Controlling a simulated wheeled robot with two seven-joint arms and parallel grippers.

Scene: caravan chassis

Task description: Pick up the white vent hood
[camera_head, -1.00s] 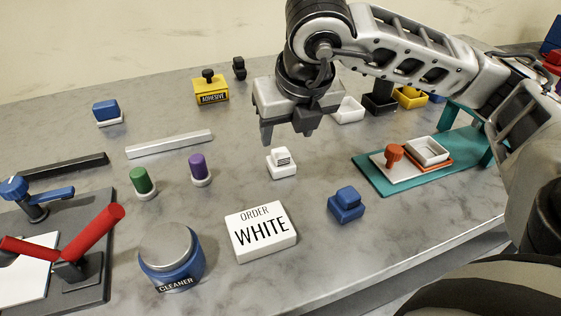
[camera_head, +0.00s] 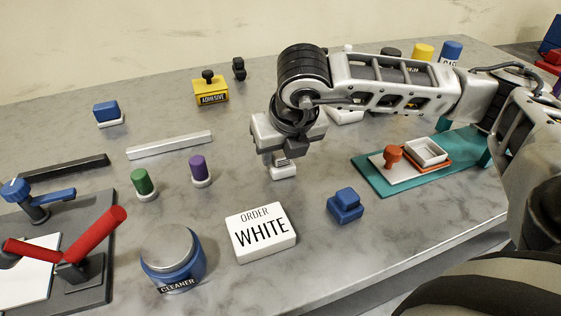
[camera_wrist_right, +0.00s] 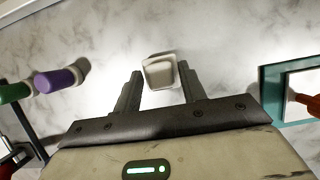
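The white vent hood (camera_head: 284,171) is a small white block standing on the grey marbled worktop, near its middle. My right gripper (camera_head: 281,157) is above it, pointing down, and hides its upper part in the head view. In the right wrist view the hood (camera_wrist_right: 160,72) lies between the tips of the two open fingers, with gaps at both sides. The fingers do not appear to be closed on it. My left gripper is not in view.
A white ORDER WHITE sign (camera_head: 262,232) and a blue block (camera_head: 346,206) stand in front. Purple (camera_head: 200,170) and green (camera_head: 145,184) cylinders are left. A teal stand (camera_head: 375,181) with a white tray is right. Black and yellow pieces stand behind my arm.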

